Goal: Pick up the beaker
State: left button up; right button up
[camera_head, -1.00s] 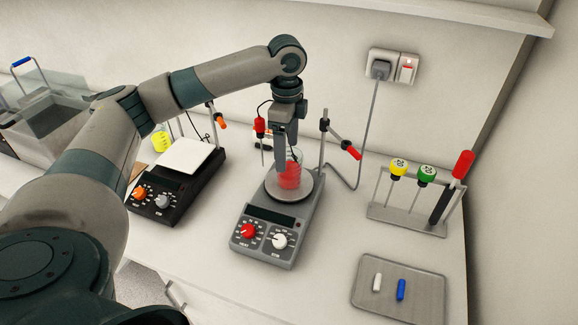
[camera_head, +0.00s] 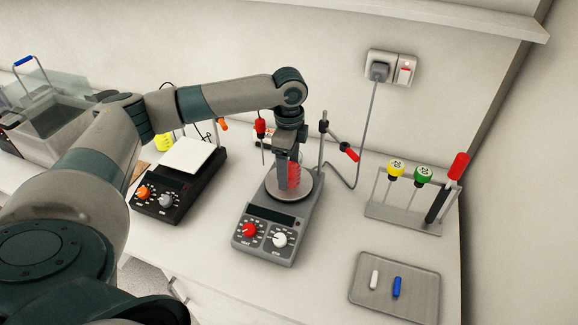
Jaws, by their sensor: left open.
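The beaker (camera_head: 295,174) holds red liquid and stands on the round plate of the grey hotplate stirrer (camera_head: 268,232) in the middle of the bench. My left gripper (camera_head: 286,182) points down from above at the beaker and is open. A finger hides the left part of the beaker, so I cannot tell whether the fingers touch it. My right gripper is not in view.
A red-handled probe (camera_head: 260,127) hangs left of my gripper, and a clamp stand (camera_head: 323,140) rises on the right. A black stirrer (camera_head: 172,195) stands at left. A rack (camera_head: 402,215) and a tray (camera_head: 420,290) are at right.

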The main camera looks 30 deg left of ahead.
pick_arm(q)
jog(key=shift+f, duration=0.2)
dwell(0.3)
jog(key=c, duration=1.3)
jog(key=shift+r, duration=0.3)
jog(key=shift+w+r+b, duration=0.1)
jog(key=shift+r+b, duration=0.9)
jog(key=shift+r, duration=1.2)
jog(key=shift+r+b, duration=0.7)
jog(key=shift+r, duration=1.85)
